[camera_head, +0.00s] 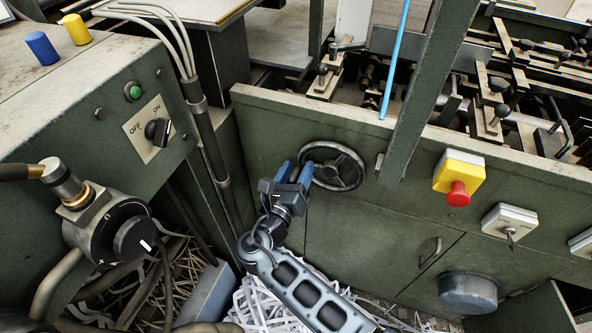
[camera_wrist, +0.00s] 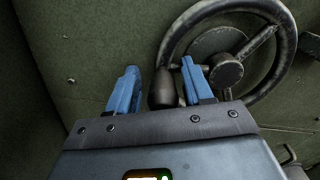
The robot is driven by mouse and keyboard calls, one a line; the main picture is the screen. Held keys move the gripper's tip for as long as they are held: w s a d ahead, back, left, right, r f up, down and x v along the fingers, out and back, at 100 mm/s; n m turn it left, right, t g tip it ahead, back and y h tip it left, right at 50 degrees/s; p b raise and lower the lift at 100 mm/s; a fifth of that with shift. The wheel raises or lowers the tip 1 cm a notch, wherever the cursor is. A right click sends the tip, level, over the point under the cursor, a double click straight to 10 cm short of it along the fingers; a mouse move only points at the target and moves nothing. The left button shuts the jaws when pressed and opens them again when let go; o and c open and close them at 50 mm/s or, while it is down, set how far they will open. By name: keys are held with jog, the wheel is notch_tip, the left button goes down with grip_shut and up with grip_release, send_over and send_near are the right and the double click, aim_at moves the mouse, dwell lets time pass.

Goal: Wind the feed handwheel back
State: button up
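The feed handwheel (camera_head: 334,167) is a dark, worn spoked wheel on the green machine front panel. It also shows in the wrist view (camera_wrist: 277,90), with a dark knob-like handle (camera_wrist: 163,90) at its left side. My gripper (camera_head: 291,173) is at the left edge of the wheel. Its two blue fingers are apart in the wrist view (camera_wrist: 160,85), one on each side of the handle. The right finger lies in front of the wheel's rim area. I cannot tell whether either finger touches the handle.
A yellow box with a red button (camera_head: 459,179) and a key switch box (camera_head: 509,226) are to the right of the wheel. A dark green post (camera_head: 416,90) rises close by the wheel. A green control cabinet (camera_head: 60,120) stands at left. Paper strips (camera_head: 262,304) lie below.

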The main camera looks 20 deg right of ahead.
jog(key=v, duration=0.7)
jog(key=shift+s+a+b, duration=0.25)
jog(key=shift+s+b, duration=0.05)
jog(key=shift+b, duration=0.05)
jog(key=s+d+f+m+g+y, duration=0.1)
jog(key=s+d+f+m+y, duration=0.1)
jog(key=s+d+f+y, duration=0.25)
jog(key=s+d+f+m+g+y, duration=0.1)
jog(key=s+d+f+m+y, duration=0.25)
jog(key=s, duration=0.55)
jog(key=s+f+m+g+y, duration=0.15)
jog(key=s+f+m, duration=0.25)
jog(key=s+m, duration=0.4)
jog(key=s+r+m+t+y, duration=0.1)
jog(key=s+r+m, duration=0.4)
jog(key=r, duration=0.3)
jog(key=s+r+m+t+y, duration=0.1)
jog(key=s+r+m+t, duration=0.1)
jog(key=s+r+m, duration=0.3)
jog(key=s+r+m+t+y, duration=0.1)
jog(key=s+r+m, duration=0.4)
jog(key=r, duration=0.8)
jog(key=m+t, duration=0.1)
jog(key=m, duration=0.2)
jog(key=shift+s, duration=0.4)
